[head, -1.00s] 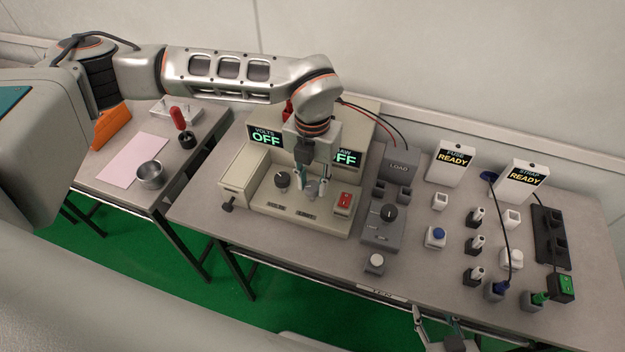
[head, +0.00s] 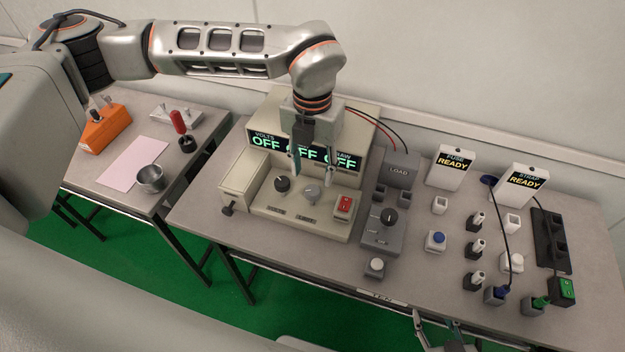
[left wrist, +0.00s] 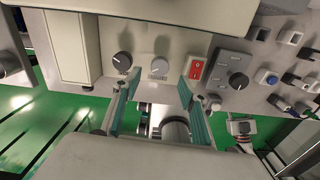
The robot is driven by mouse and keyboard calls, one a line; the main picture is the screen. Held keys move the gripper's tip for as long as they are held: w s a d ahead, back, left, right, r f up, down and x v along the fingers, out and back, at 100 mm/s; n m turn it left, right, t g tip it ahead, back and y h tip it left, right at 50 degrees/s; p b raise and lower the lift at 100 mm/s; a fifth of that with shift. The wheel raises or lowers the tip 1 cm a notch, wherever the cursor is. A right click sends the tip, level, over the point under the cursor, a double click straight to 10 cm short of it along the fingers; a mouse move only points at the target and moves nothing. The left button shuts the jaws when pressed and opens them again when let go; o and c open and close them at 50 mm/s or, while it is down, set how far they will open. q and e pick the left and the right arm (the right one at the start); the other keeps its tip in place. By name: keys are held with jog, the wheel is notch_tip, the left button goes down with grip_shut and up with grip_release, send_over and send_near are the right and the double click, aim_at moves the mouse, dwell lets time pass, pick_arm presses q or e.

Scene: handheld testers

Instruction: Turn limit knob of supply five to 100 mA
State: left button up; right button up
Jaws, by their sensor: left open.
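The beige supply (head: 250,188) stands mid-table, with its three display fields reading OFF. Its front deck carries a black knob (head: 282,184), a grey knob (head: 312,192) to the right of it, and a red rocker switch (head: 344,204). In the left wrist view the grey knob (left wrist: 159,67) shows just beyond the gap between the fingertips (left wrist: 158,82). My right gripper (head: 434,322) is open at the bottom edge, partly cut off.
Farther right are fuse (head: 452,166) and strap (head: 521,185) displays reading READY, and several plugs. A side table at left holds an orange block (head: 103,128) and a metal cup (head: 150,178).

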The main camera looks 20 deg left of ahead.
aim_at(312, 190)
pick_arm(q)
notch_tip(312, 190, up, 6)
dwell(0.7)
